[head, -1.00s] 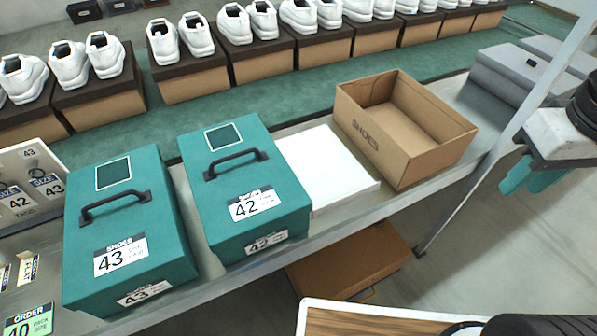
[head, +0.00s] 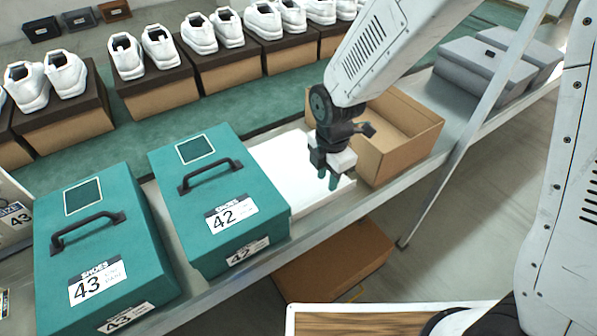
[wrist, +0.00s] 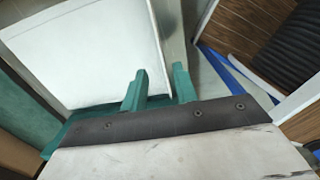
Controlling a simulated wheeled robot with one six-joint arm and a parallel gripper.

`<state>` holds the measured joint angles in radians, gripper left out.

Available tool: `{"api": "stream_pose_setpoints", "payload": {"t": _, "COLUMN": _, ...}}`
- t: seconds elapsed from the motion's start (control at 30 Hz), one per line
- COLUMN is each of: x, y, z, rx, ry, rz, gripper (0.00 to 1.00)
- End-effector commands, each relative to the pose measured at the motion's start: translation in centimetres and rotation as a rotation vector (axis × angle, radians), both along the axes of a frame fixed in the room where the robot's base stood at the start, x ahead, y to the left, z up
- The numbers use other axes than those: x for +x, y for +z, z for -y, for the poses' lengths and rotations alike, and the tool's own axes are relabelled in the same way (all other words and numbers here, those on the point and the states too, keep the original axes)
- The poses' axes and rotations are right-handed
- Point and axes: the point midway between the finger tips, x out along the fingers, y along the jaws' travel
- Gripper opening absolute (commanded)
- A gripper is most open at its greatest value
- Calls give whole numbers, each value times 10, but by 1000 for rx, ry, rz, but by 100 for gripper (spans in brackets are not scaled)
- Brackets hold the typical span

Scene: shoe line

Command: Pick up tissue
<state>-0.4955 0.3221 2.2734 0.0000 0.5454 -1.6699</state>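The tissue appears to be the flat white stack of sheets (head: 272,158) lying on the metal shelf between the teal box 42 and the open cardboard box. It also shows in the wrist view (wrist: 85,50) at the upper left. My gripper (head: 327,180) points down at the right part of the stack, near its front edge. I cannot tell how high the fingertips are above the stack. My arm and gripper hide its back right part.
Teal box 42 (head: 215,215) stands left of the stack, with teal box 43 (head: 100,245) farther left. The open cardboard box (head: 410,145) stands right, close by. White shoes on boxes (head: 230,60) line the back. Grey boxes (head: 480,75) lie at the far right.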

Motion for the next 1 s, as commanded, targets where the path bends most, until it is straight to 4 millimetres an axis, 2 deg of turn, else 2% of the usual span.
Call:
{"api": "stream_pose_setpoints", "payload": {"t": 0.5, "x": -1, "y": -67, "z": 1, "rx": -2, "ry": 0, "rz": -3, "gripper": 29}}
{"api": "stream_pose_setpoints", "payload": {"t": 0.8, "x": -1, "y": -73, "z": 1, "rx": 0, "ry": 0, "rz": 0, "gripper": 29}}
{"api": "stream_pose_setpoints", "payload": {"t": 0.87, "x": -1, "y": -73, "z": 1, "rx": 0, "ry": 0, "rz": 0, "gripper": 15}}
{"api": "stream_pose_setpoints", "payload": {"t": 0.9, "x": -1, "y": -72, "z": 1, "rx": 0, "ry": 0, "rz": 0, "gripper": 4}}
{"api": "stream_pose_setpoints", "payload": {"t": 0.93, "x": -1, "y": -72, "z": 1, "rx": 0, "ry": 0, "rz": 0, "gripper": 0}}
{"api": "stream_pose_setpoints", "payload": {"t": 1.0, "x": -1, "y": -72, "z": 1, "rx": 0, "ry": 0, "rz": 0, "gripper": 0}}
